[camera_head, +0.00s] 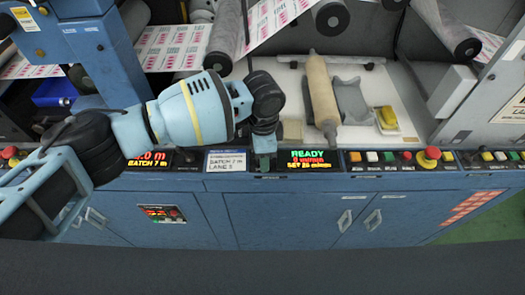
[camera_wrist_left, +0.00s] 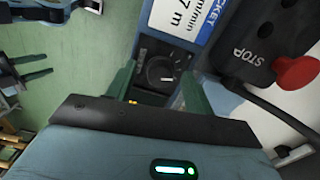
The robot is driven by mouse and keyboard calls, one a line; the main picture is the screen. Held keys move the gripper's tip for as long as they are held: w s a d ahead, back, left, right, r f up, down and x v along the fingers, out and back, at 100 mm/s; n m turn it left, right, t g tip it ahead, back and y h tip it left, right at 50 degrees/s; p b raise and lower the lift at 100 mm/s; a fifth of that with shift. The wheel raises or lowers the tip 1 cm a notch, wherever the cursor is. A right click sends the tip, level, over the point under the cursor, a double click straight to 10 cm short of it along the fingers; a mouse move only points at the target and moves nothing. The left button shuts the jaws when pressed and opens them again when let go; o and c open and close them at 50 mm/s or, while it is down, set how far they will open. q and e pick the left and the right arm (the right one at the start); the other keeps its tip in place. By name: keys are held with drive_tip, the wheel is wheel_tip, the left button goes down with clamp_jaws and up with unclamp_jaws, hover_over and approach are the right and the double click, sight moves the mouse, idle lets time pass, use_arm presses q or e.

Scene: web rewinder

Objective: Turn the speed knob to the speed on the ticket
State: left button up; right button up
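The speed knob (camera_wrist_left: 160,73) is a round black dial with a pale pointer mark on a dark panel. It shows in the left wrist view and is hidden behind my arm in the head view. My left gripper (camera_head: 264,168) is over the console; in the wrist view its two green fingers (camera_wrist_left: 157,90) stand apart, one on each side of the knob, with gaps visible. Whether they reach knob height I cannot tell. The display (camera_head: 308,159) shows "READY", and a SET value that looks like 26.
A box marked STOP with a red button (camera_wrist_left: 296,72) and a cable is close right of the fingers in the wrist view. The console has several buttons and a red mushroom button (camera_head: 431,155). A rolling pin-like roller (camera_head: 321,95) and a yellow item (camera_head: 388,117) lie behind.

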use_arm(q)
drive_tip(key=shift+r, duration=0.25)
wheel_tip(320, 180, up, 6)
drive_tip(key=shift+r, duration=0.65)
drive_tip(key=shift+s+f, duration=0.1)
